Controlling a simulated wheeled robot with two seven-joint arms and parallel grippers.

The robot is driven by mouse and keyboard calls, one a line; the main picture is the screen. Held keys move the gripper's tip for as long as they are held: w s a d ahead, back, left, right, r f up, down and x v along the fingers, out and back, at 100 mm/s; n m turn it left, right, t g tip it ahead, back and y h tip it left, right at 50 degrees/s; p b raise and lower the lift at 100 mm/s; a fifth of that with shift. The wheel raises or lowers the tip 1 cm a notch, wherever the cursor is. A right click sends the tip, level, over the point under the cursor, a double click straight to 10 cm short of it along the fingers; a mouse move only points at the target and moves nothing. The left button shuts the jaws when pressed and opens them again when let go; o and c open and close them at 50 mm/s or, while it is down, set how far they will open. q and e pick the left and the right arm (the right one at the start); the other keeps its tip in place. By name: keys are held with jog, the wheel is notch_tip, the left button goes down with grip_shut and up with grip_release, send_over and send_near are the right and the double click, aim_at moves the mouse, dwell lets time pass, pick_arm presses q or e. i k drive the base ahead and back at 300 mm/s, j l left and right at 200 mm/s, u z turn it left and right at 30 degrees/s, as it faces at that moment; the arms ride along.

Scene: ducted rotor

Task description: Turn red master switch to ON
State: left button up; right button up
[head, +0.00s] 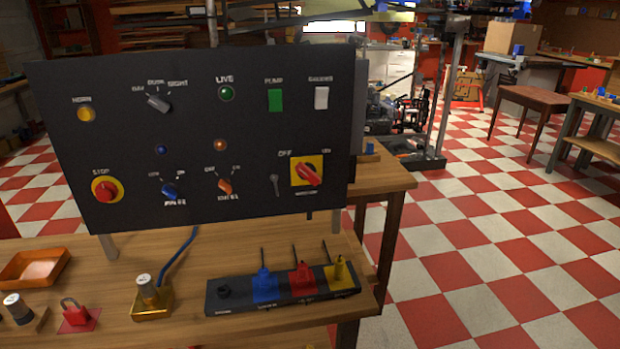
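The red master switch (308,174) is a red rotary handle on a yellow square plate (297,181), low on the right side of the dark control panel (190,125). OFF is printed at the plate's upper left, and a small label, hard to read, stands at its upper right. The handle lies diagonally, from upper left to lower right, its upper-left end towards OFF. Nothing covers the switch. Neither of my grippers shows in the head view.
The panel stands upright on legs on a wooden bench (180,260). It also carries a red STOP button (107,189), knobs, lamps and rockers. A socket strip (235,297) with coloured plugs, a red padlock (76,313) and an orange tray (35,267) lie in front. Checkered floor (500,250) is clear at right.

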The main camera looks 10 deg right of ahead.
aim_at(306, 170)
jog(key=l+z, duration=0.5)
jog(key=z, duration=0.2)
jog(key=i+l+z, duration=0.1)
jog(key=z, duration=0.25)
jog(key=i+l, duration=0.05)
jog(key=l, duration=0.05)
